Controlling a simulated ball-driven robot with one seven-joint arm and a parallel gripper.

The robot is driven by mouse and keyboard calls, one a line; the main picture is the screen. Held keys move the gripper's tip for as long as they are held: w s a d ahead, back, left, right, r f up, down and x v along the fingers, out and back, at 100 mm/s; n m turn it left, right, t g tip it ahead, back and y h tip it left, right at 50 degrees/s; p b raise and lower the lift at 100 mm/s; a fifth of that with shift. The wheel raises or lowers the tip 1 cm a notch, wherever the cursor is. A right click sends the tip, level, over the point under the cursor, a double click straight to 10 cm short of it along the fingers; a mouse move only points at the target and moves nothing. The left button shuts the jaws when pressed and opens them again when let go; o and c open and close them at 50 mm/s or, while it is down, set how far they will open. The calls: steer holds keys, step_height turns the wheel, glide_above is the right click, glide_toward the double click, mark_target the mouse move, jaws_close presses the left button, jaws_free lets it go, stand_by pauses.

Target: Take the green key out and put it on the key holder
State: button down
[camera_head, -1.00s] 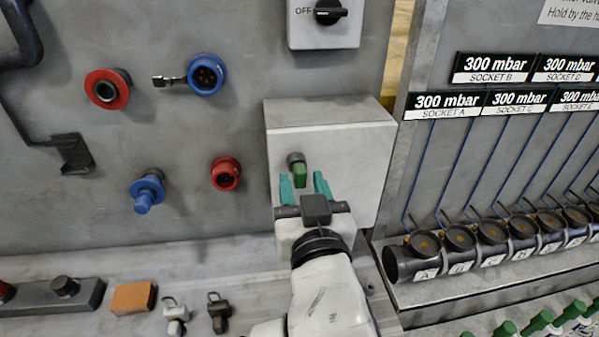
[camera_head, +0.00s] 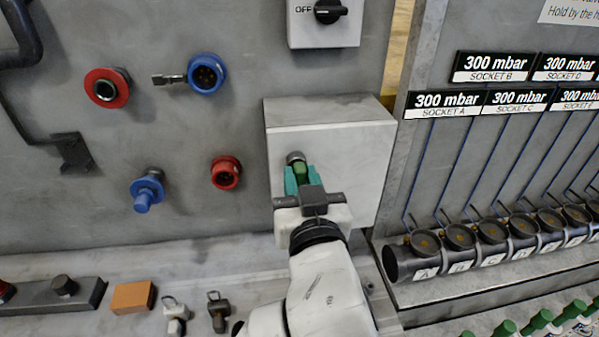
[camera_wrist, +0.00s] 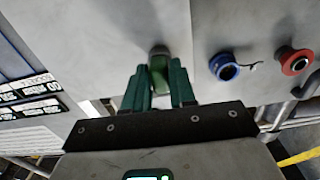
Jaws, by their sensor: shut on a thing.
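The green key (camera_head: 301,169) sits in the round grey lock (camera_head: 295,157) on the front of a white box. My gripper (camera_head: 301,178) has its teal fingers shut on the key from the front. In the wrist view, the green key (camera_wrist: 159,72) shows between the two fingers, with the lock (camera_wrist: 159,51) just beyond it. The key's inserted end is hidden. I cannot make out a key holder for certain.
The white box (camera_head: 350,160) stands out from the grey panel. Blue (camera_head: 206,75) and red (camera_head: 225,173) connectors sit to the left. Two padlock-like items (camera_head: 218,312) and an orange block (camera_head: 132,297) lie on the ledge below. A black pipe with valves (camera_head: 405,262) is at right.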

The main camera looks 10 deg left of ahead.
steer(key=shift+s, duration=0.55)
stand_by(0.7)
steer(key=shift+s+d, duration=0.1)
steer(key=shift+s, duration=0.2)
steer(key=shift+b+v, duration=0.3)
steer(key=shift+v, duration=1.8)
steer(key=shift+d, duration=0.1)
stand_by(0.6)
